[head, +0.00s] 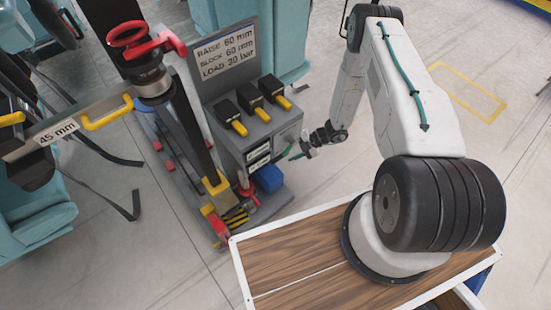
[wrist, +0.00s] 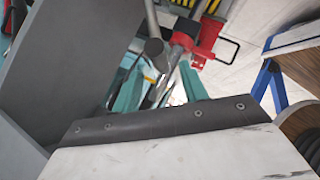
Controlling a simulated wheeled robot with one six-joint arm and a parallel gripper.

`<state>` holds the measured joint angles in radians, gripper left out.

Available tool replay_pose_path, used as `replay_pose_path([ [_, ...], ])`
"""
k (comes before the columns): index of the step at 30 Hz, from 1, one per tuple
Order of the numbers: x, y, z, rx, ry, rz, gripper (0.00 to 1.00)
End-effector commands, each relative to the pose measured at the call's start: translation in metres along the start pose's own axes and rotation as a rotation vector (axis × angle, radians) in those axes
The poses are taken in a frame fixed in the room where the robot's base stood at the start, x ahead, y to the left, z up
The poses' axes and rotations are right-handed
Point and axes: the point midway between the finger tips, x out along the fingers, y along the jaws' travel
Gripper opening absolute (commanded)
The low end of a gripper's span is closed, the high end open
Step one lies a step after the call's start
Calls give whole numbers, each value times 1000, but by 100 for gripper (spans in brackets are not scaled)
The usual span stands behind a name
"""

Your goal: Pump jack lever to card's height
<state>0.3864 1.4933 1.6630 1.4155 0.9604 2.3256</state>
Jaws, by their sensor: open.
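The card (head: 226,50) stands on top of the grey cabinet and reads "RAISE 60 mm, BLOCK 60 mm, LOAD 30 bar". A "45 mm" label (head: 57,132) shows on the pale bar at left. My gripper (head: 297,150) is open beside the right face of the cabinet. The jack is mostly hidden in the head view.
The grey cabinet (head: 228,147) carries several black blocks with yellow grips. A blue block (head: 268,178) lies at its foot. A red-topped post (head: 152,78) rises at left. A wood-topped, white-edged surface (head: 290,262) is in front. Floor at right is clear.

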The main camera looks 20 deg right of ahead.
Motion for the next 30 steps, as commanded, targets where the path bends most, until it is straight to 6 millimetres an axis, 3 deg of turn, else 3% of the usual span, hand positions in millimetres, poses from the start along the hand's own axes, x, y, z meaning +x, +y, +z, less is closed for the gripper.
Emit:
replay_pose_path([
  [9,50,0,-1,-5,3,-2,43],
  [21,60,0,-1,-4,1,-1,43],
  [22,60,0,-1,-4,1,-1,40],
  [26,60,0,-1,-4,1,-1,4],
  [27,60,0,-1,-4,1,-1,0],
  [30,60,0,-1,-4,1,-1,0],
])
